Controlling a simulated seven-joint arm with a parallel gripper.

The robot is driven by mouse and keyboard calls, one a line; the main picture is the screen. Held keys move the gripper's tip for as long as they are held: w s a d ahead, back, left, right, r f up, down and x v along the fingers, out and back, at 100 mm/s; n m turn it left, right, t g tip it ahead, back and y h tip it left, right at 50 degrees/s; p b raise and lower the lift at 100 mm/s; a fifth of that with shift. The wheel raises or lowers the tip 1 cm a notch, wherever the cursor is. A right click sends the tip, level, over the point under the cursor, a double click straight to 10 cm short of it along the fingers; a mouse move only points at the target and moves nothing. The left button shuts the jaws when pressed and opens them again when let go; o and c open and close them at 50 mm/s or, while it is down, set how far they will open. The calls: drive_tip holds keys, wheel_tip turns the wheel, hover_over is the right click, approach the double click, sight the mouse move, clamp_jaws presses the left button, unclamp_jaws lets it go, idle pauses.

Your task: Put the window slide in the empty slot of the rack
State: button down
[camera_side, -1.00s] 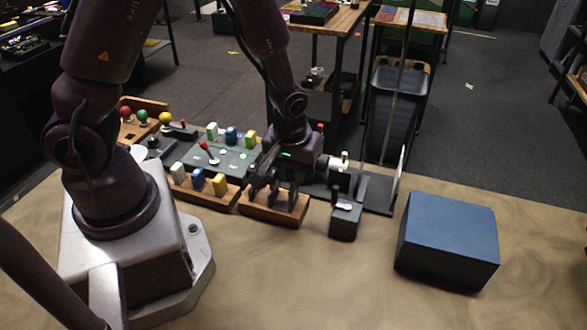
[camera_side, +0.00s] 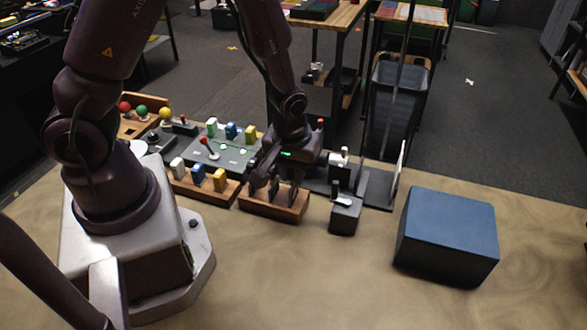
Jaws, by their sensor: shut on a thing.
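My gripper (camera_side: 275,190) points down at the wooden rack (camera_side: 272,208), with its fingers low over the rack's top. It is shut on a thin dark piece that looks like the window slide, though the wrist and fingers hide most of it. Dark upright pieces show between the fingers and the rack, and I cannot tell slide from finger there. I cannot make out the empty slot or whether the held slide is inside it.
Left of the rack is a wooden block with white, blue and yellow pieces (camera_side: 198,180). Behind it is a grey panel with a red-tipped lever (camera_side: 209,148). A dark switch box (camera_side: 345,215) stands close right, then a blue box (camera_side: 448,235). The front table is clear.

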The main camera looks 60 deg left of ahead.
drive_tip(key=shift+f, duration=0.6)
idle(0.3)
drive_tip(key=c, duration=0.8)
unclamp_jaws()
drive_tip(key=shift+c, duration=0.2)
drive_tip(key=shift+r, duration=3.5)
